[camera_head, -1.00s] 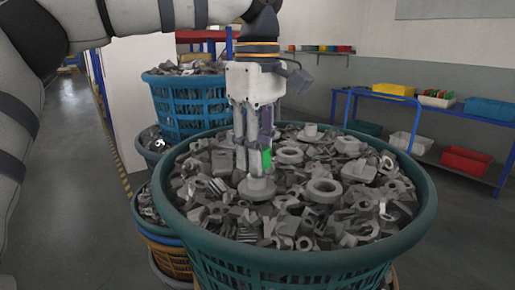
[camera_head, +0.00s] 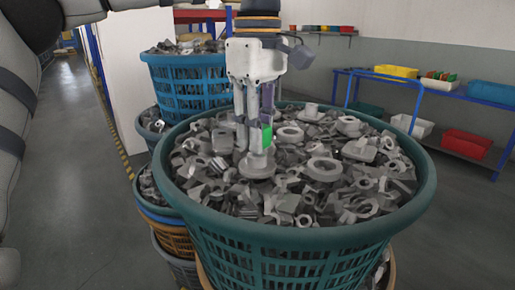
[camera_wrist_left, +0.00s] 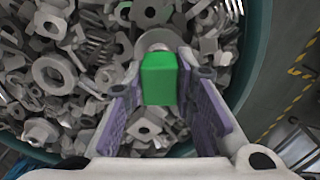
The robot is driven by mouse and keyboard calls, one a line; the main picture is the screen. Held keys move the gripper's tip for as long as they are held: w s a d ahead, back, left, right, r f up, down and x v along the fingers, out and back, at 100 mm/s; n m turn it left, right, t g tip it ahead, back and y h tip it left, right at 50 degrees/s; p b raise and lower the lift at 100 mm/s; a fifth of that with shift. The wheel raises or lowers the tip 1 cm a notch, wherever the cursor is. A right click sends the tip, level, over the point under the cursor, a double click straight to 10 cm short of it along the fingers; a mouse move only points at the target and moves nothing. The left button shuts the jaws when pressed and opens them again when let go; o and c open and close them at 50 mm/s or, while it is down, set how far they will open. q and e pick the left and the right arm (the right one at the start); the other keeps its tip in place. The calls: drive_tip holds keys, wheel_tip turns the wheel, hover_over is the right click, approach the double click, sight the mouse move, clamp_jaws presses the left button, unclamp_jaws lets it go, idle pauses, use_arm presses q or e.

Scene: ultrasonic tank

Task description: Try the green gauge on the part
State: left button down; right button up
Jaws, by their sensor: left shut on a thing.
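My left gripper (camera_head: 254,132) points down over the teal basket and is shut on the green gauge (camera_head: 266,138). In the left wrist view the green gauge (camera_wrist_left: 160,79) is a green block between the purple-lined fingers (camera_wrist_left: 160,100). The part appears to be the grey round-flanged piece (camera_head: 257,168) with an upright post, directly below the gauge. Its rim (camera_wrist_left: 153,38) shows just beyond the gauge in the left wrist view. I cannot tell whether the gauge touches the part or sits over its post. My right gripper is out of view.
The teal basket (camera_head: 290,238) is heaped with loose grey metal pieces around the gripper. A blue basket (camera_head: 188,88) stands behind it, and stacked baskets (camera_head: 170,238) stand at its left. A blue rack with bins (camera_head: 466,143) is at right. The left floor is open.

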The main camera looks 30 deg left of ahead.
use_arm(q)
drive_tip(key=shift+r, duration=1.5)
drive_tip(key=shift+r, duration=2)
